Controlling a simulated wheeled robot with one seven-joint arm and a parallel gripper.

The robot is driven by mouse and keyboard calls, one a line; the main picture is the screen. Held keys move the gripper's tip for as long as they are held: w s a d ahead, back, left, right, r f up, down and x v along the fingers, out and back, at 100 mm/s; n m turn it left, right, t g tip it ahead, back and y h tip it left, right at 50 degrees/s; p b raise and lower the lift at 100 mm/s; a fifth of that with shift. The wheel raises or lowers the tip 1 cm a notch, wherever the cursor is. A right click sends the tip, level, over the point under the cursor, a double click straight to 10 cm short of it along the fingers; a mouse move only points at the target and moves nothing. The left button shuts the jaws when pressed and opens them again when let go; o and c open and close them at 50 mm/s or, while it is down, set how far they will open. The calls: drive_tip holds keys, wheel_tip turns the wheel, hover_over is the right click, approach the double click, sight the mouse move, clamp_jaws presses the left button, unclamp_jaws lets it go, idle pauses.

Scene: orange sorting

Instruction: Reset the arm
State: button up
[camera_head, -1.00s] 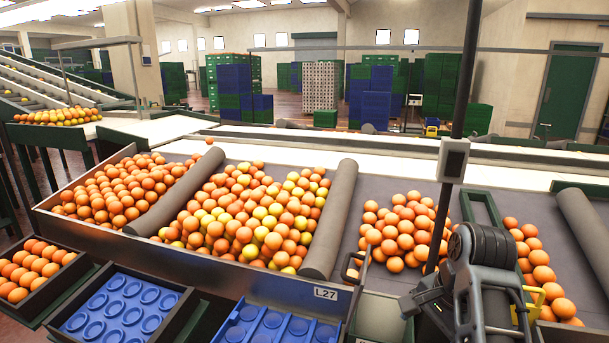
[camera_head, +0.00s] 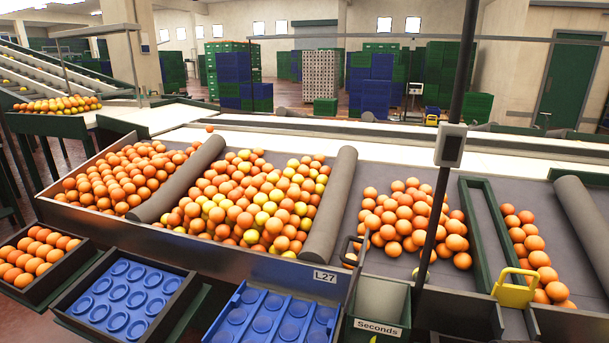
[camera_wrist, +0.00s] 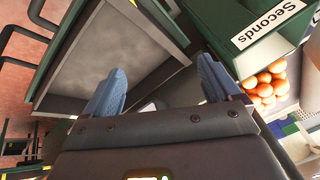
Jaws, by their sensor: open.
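My gripper (camera_wrist: 160,95) shows in the wrist view with its two blue-grey fingers spread apart and nothing between them. It is out of sight in the head view. In the wrist view, a green-walled bin with a grey inside (camera_wrist: 115,60) lies beyond the left finger. A green box labelled "Seconds" (camera_wrist: 238,60) is at the upper right, past the right finger. The "Seconds" box also shows in the head view (camera_head: 378,328), at the bottom right of centre.
Oranges (camera_head: 245,195) lie in sloping bays split by grey rollers (camera_head: 330,205). Blue trays (camera_head: 125,298) and a filled orange crate (camera_head: 35,258) stand along the front. A dark post (camera_head: 440,170) rises at the right, near a yellow handle (camera_head: 514,288). Several oranges (camera_wrist: 266,85) show in the wrist view.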

drive_tip(key=s+f+n+t, duration=0.2)
drive_tip(key=s+n, duration=0.1)
drive_tip(key=s, duration=0.6)
drive_tip(key=s+f+n+t, duration=0.2)
drive_tip(key=s+n+t, duration=0.1)
drive_tip(key=s, duration=0.6)
drive_tip(key=s+a+r+n+t, duration=0.2)
drive_tip(key=s+a+r, duration=0.1)
drive_tip(key=s+r, duration=0.5)
drive_tip(key=s+a+r+n+t+y+b, duration=0.1)
drive_tip(key=s+a+r+t, duration=0.1)
drive_tip(key=s+r, duration=0.6)
drive_tip(key=s+a, duration=0.1)
drive_tip(key=s, duration=0.1)
drive_tip(key=shift+s+a+r+n+t, duration=0.3)
drive_tip(key=shift+s+r+n+t, duration=0.1)
